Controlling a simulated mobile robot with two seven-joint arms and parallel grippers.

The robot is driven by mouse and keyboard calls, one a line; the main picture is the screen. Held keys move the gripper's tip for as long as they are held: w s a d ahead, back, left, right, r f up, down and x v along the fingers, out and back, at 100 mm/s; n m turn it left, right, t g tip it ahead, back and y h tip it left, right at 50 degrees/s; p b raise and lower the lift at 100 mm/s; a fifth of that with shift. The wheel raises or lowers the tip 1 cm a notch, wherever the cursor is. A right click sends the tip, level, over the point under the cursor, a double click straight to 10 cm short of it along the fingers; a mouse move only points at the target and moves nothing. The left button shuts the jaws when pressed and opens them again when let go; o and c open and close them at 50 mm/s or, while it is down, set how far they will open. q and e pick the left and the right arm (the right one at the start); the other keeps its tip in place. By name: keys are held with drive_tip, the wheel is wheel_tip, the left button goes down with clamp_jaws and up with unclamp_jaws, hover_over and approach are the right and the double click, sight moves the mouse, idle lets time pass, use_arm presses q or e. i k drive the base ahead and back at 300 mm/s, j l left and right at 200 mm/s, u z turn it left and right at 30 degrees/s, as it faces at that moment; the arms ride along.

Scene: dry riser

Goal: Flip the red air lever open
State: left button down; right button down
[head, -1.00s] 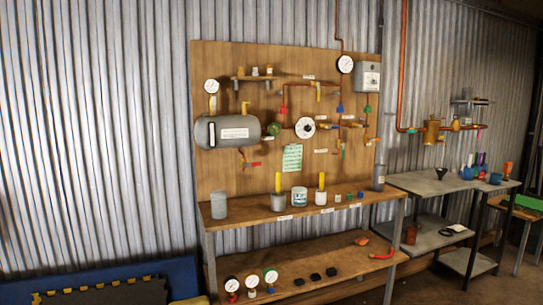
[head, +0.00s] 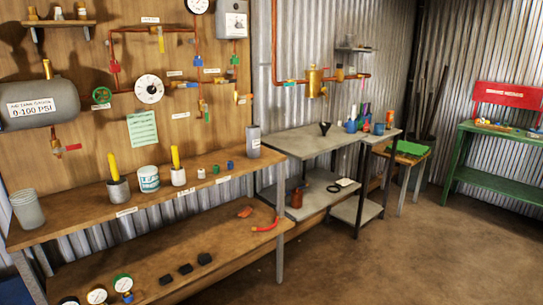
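A small red lever (head: 73,147) sits on a brass valve (head: 57,148) below the grey air tank (head: 40,104) at the left of the wooden board. The lever points right and looks about level. I cannot read a label for it. The tank carries a white sign reading 0-100 PSI. Neither of my grippers is in the head view.
A wooden bench (head: 98,203) with cups and several small parts stands before the board, with gauges on its lower shelf. Grey metal tables (head: 305,142) and a green bench (head: 490,170) stand to the right. The brown floor (head: 370,250) at right front is clear.

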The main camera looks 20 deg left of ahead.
sight(71, 148)
drive_tip(key=i+u, duration=0.4)
drive_tip(key=i+l+u, duration=0.15)
drive_tip(key=i+u, duration=0.65)
drive_tip(key=i+l+u, duration=0.15)
drive_tip(key=i+u, duration=0.25)
